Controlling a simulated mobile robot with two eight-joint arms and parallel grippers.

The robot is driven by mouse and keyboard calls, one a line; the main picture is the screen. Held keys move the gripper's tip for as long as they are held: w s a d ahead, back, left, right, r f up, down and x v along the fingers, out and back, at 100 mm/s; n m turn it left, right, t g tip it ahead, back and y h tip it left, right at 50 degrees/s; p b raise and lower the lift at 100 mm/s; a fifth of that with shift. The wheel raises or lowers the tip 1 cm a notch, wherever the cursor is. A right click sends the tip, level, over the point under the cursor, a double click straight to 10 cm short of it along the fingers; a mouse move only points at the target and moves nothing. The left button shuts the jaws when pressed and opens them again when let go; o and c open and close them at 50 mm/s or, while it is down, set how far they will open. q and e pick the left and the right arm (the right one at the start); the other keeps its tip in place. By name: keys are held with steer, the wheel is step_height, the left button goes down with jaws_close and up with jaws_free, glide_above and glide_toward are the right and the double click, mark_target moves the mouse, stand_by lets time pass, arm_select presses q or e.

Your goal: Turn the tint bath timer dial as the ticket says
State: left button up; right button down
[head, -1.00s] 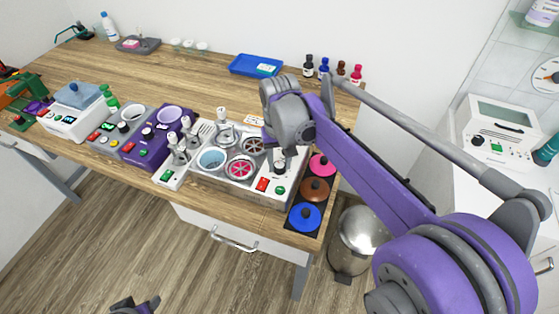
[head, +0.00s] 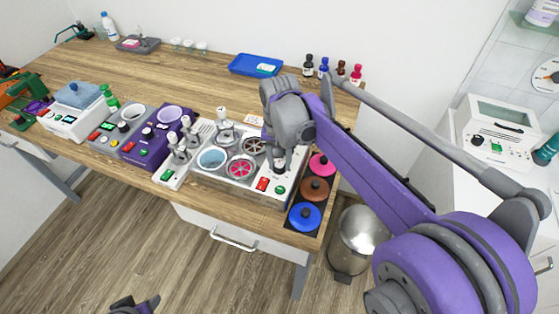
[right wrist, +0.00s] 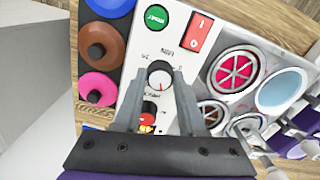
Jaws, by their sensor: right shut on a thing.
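The tint bath (head: 235,183) is a white unit with a pale blue bowl and round spoked inserts on the wooden bench. Its timer dial (right wrist: 160,76), a round knob with a white face, a dark rim and a red mark, shows in the right wrist view. My right gripper (right wrist: 158,75) is shut on the dial, with one finger on each side. In the head view my right gripper (head: 280,160) hides most of the dial. A small white card (head: 253,120) lies behind the bath; its writing is too small to read. My left gripper (head: 135,305) is partly cut off at the bottom edge.
A red switch (right wrist: 197,33) and a green button (right wrist: 156,17) sit close to the dial. Pink, brown and blue discs (head: 305,216) line the bench's right end. Other machines stand left of the bath. A blue tray (head: 240,67) and small bottles stand behind.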

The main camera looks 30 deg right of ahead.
mark_target(280, 164)
steer(key=shift+c, duration=2.4)
jaws_free()
steer(key=shift+r, duration=0.1)
step_height(280, 164, up, 11)
steer(key=shift+f+p, duration=0.2)
steer(key=shift+p, duration=0.15)
